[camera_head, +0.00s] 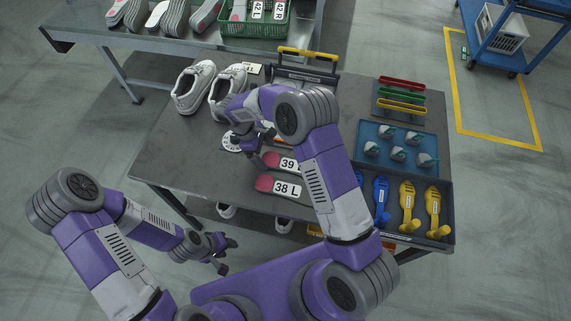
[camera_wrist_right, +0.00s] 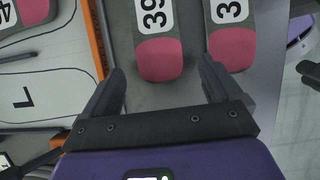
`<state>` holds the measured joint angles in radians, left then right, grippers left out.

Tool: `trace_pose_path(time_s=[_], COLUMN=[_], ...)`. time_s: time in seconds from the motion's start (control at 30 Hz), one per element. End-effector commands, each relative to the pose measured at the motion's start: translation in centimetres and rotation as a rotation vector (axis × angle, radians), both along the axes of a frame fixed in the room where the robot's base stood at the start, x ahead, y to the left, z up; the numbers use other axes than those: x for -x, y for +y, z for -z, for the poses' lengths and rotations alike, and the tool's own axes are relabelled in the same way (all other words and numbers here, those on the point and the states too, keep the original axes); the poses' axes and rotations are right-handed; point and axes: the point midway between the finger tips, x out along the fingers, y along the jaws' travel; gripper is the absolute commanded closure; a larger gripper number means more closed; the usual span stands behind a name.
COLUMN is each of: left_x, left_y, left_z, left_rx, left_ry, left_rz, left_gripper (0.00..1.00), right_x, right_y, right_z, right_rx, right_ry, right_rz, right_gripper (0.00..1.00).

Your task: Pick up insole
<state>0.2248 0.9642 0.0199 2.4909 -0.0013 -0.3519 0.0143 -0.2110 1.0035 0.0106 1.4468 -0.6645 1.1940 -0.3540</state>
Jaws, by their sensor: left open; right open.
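Two grey insoles with pink heels lie side by side on the dark table: the one labelled 39 L (camera_head: 290,164) and, nearer to me, the one labelled 38 L (camera_head: 286,189). My right gripper (camera_head: 260,157) is open and low by the pink heel of the 39 L insole. In the right wrist view the pink heel of the 39 insole (camera_wrist_right: 160,60) shows between the open fingertips (camera_wrist_right: 162,78). The other insole (camera_wrist_right: 232,45) lies by the right finger. My left gripper (camera_head: 222,256) is open and empty, off the table's front edge. My right arm hides part of the table.
White shoes (camera_head: 194,88) stand at the table's back left. A blue tray (camera_head: 366,127) of grey parts and a dark tray (camera_head: 447,205) of blue and yellow tools stand at right. A foot-outline sheet (camera_wrist_right: 50,95) and another insole (camera_wrist_right: 34,10) lie left in the wrist view.

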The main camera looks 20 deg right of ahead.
Motion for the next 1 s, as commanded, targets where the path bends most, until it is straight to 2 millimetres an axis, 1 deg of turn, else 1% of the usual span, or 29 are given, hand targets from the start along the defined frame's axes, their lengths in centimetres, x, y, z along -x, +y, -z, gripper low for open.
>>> trace_pose_path(time_s=[0.03,0.13,0.2,0.37,0.47,0.5,0.77,0.8,1.0], left_x=[0.0,0.0,0.0,0.0,0.0,0.0,0.0,0.0,0.0], left_y=[0.0,0.0,0.0,0.0,0.0,0.0,0.0,0.0,0.0], left_z=[0.4,0.6,0.7,0.6,0.6,0.6,0.6,0.6,0.6], left_rx=[0.000,0.000,0.000,0.000,0.000,0.000,0.000,0.000,0.000], left_ry=[0.000,0.000,0.000,0.000,0.000,0.000,0.000,0.000,0.000], left_rz=[0.000,0.000,0.000,0.000,0.000,0.000,0.000,0.000,0.000], left_gripper=[0.57,0.57,0.57,0.57,0.57,0.57,0.57,0.57,0.57], right_x=[0.3,0.5,0.5,0.5,0.5,0.5,0.5,0.5,0.5], right_y=[-0.2,-0.7,-0.8,-0.8,-0.8,-0.8,-0.8,-0.8,-0.8], right_z=[1.1,2.2,2.5,2.5,2.4,2.5,2.4,2.4,2.3], right_rx=[-0.001,0.000,0.000,-0.001,-0.001,-0.001,-0.001,-0.001,-0.001], right_ry=[0.003,0.000,0.000,-0.001,-0.001,-0.001,-0.001,-0.001,-0.001], right_rz=[0.001,0.001,0.001,0.001,0.001,0.001,0.001,0.001,0.001], right_gripper=[0.08,0.08,0.08,0.08,0.20,0.26,0.66,0.68,0.68])
